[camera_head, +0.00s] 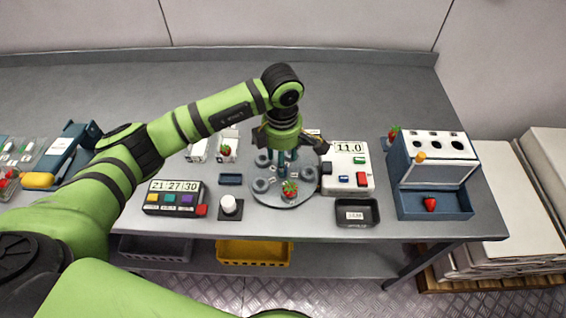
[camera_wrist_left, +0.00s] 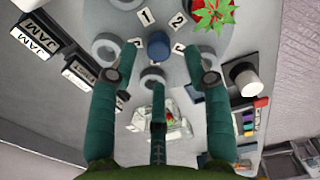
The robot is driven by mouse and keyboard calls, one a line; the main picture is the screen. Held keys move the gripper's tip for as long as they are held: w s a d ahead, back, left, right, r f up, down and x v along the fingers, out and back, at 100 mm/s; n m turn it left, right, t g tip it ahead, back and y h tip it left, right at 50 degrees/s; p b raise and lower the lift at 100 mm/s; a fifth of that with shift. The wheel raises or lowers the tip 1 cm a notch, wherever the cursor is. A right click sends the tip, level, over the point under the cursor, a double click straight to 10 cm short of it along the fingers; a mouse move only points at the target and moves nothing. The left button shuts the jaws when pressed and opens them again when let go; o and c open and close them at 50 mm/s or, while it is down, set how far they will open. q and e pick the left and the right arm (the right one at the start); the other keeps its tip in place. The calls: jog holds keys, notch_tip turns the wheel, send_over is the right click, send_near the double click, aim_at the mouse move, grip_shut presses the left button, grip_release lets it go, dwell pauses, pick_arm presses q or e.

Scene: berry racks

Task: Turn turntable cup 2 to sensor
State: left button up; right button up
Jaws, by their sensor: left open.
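The turntable (camera_head: 272,199) is a round grey disc with several ring-shaped grey cups near its rim. A strawberry (camera_head: 290,188) sits in the cup at its front edge. In the left wrist view, the strawberry (camera_wrist_left: 216,12) lies beside the number 2 label (camera_wrist_left: 178,20), and the number 1 label (camera_wrist_left: 146,17) is to its left. The blue hub (camera_wrist_left: 158,45) is in the middle. My left gripper (camera_head: 285,170) points down over the turntable, open, its fingers spread around the hub area; contact cannot be told. My right gripper is out of view.
A white device (camera_head: 347,160) reading 11.0 stands right of the turntable, with a black tray (camera_head: 357,213) in front. A timer box (camera_head: 174,197) and a white knob (camera_head: 229,205) stand to the left. A blue rack (camera_head: 405,203) is farther right. The back of the bench is clear.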

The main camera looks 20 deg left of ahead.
pick_arm(q)
jog(key=shift+f+p, duration=0.65)
jog(key=shift+f, duration=1.6)
grip_shut()
